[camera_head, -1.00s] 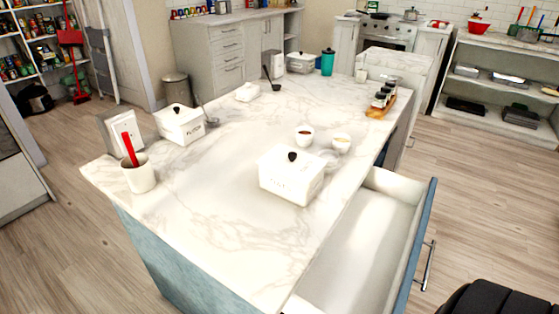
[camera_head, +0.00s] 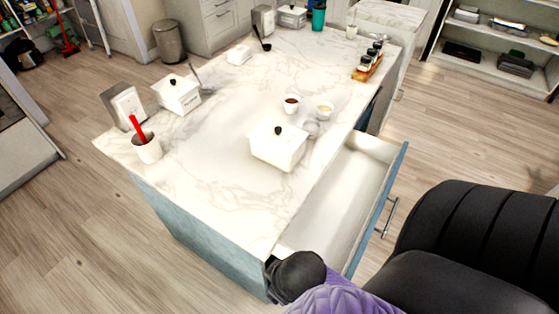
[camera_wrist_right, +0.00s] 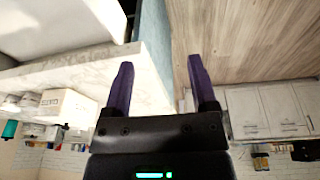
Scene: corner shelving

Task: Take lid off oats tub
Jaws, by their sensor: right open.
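A white lidded tub (camera_head: 277,148) with a black knob stands on the marble island near its right edge, its lid on; its label is too blurred to read. A second white lidded tub (camera_head: 177,95) with a black knob stands at the left of the island. My right gripper (camera_wrist_right: 160,62) is open and empty, with two dark purple fingers pointing away from the wrist. In the head view my right arm is low at the island's near corner, well short of the nearer tub. A white tub (camera_wrist_right: 68,107) shows upside down in the right wrist view. My left gripper is not in view.
An open drawer (camera_head: 345,190) juts out right of the nearer tub. Two small bowls (camera_head: 291,104) (camera_head: 324,110) stand behind that tub. A white cup with a red utensil (camera_head: 146,150) is at the left. The island's near surface is clear.

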